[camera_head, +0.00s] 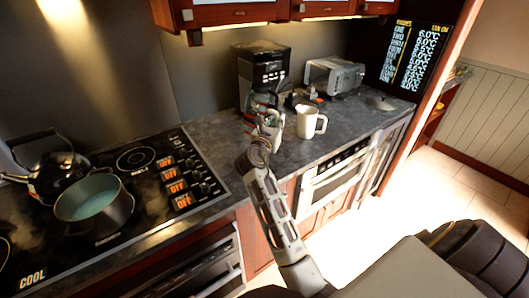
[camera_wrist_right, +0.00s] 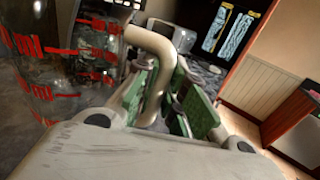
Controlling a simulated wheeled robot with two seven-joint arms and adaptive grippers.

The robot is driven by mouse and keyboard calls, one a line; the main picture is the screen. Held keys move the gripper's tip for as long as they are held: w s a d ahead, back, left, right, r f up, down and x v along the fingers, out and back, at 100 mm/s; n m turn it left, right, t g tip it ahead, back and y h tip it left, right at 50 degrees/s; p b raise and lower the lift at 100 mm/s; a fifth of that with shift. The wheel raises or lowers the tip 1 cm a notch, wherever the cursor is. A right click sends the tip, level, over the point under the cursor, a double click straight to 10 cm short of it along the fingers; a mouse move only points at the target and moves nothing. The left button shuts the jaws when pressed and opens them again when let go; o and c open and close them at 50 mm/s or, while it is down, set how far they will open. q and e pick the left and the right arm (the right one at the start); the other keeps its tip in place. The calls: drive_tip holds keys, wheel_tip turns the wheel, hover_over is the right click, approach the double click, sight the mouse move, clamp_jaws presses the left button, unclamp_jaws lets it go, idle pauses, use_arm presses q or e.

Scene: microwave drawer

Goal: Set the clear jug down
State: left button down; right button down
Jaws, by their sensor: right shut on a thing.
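The clear jug (camera_wrist_right: 60,60) with red measuring marks fills the left of the right wrist view. It has a pale curved handle (camera_wrist_right: 153,42). My right gripper (camera_wrist_right: 165,88) has its green-padded fingers around this handle and is shut on it. In the head view my right gripper (camera_head: 268,124) is over the counter, in front of the coffee maker and left of a white mug. The jug is small and mostly hidden there behind the gripper and wrist. I cannot tell whether its base touches the counter. My left gripper is not in view.
The white mug (camera_head: 311,121) stands close to the right of the gripper. A coffee maker (camera_head: 262,72) and a toaster (camera_head: 334,76) stand behind. The stove (camera_head: 150,160) at left holds a pot (camera_head: 95,205) and a kettle (camera_head: 60,172). Bare counter (camera_head: 215,135) lies between stove and gripper.

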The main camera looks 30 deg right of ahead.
wheel_tip(320, 180, down, 4)
drive_tip(key=shift+f, duration=0.2)
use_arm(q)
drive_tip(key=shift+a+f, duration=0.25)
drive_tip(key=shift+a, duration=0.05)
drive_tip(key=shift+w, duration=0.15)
use_arm(e)
drive_tip(key=shift+f, duration=0.15)
use_arm(q)
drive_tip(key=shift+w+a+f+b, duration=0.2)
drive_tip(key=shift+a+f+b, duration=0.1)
drive_tip(key=shift+b, duration=0.2)
use_arm(e)
drive_tip(key=shift+f, duration=2.5)
